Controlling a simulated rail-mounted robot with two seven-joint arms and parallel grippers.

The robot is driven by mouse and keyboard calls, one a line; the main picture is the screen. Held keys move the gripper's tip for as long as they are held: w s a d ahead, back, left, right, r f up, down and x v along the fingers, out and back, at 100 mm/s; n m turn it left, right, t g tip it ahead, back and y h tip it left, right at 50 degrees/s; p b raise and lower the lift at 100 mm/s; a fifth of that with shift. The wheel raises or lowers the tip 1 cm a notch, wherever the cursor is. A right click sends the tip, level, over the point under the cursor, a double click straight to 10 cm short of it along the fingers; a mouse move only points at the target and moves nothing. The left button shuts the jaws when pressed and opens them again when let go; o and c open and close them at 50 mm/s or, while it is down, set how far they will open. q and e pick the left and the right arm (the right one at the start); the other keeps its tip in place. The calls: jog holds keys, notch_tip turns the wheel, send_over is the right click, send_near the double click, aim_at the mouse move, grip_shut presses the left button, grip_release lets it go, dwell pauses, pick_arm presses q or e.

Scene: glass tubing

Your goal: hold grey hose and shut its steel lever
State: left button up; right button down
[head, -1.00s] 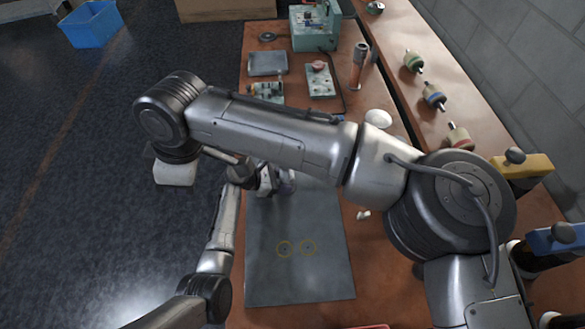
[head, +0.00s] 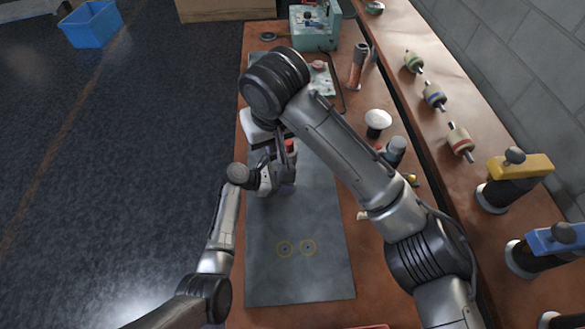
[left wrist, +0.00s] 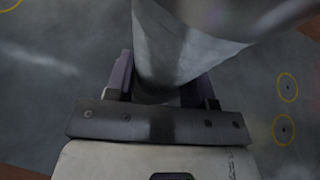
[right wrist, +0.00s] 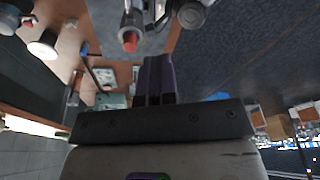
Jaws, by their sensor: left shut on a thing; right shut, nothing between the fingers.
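My left gripper (left wrist: 158,92) is shut around a thick grey cylinder, the grey hose (left wrist: 185,45), which fills the upper middle of the left wrist view. In the head view my left gripper (head: 282,187) is low over the dark mat, and the hose is mostly hidden. My right gripper (right wrist: 154,75) is shut and empty. In the right wrist view a steel part with a red end (right wrist: 130,40) lies just beyond its fingertips, apart from them. In the head view my right gripper (head: 272,143) is close above the left one. I cannot make out the lever's position.
The grey mat (head: 300,275) with two yellow rings is clear at the front. A white-capped post (head: 378,120) and a grey-blue cylinder (head: 395,150) stand right of it. Yellow (head: 520,168) and blue (head: 555,238) handled pieces are on the right shelf.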

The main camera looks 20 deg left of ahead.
jog(key=w+d+f+m, duration=0.1)
jog(key=f, duration=0.3)
jog(key=w+f+m, duration=0.1)
jog(key=w+f, duration=0.1)
jog(key=f, duration=0.2)
jog(key=w+d+f+m, duration=0.1)
jog(key=f, duration=0.3)
jog(key=shift+w+d+f+t, duration=0.15)
jog(key=shift+w+d+t, duration=0.15)
jog(key=shift+d, duration=0.05)
jog(key=shift+s+f, duration=0.2)
jog(key=shift+f, duration=0.9)
